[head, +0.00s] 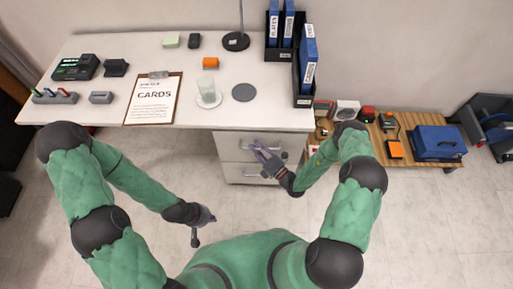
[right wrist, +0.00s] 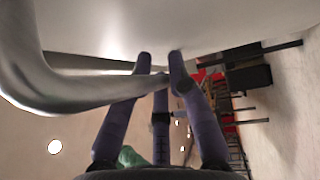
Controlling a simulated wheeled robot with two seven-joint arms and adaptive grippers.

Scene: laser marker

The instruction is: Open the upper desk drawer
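The upper desk drawer (head: 231,145) is a white front under the right part of the desk, and it looks flush with its cabinet. My right gripper (head: 262,152) is at that front, partly covering it. In the right wrist view a curved grey metal bar (right wrist: 60,92), apparently the drawer handle, comes in from the left and crosses the purple fingers of my right gripper (right wrist: 160,62). The fingertips are apart; a firm hold on the bar does not show. My left gripper (head: 203,226) hangs over the floor, away from the desk, its fingers too small to read.
A lower drawer (head: 238,173) is below. A low wooden shelf (head: 430,173) stands to the right. The floor before the drawers is clear.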

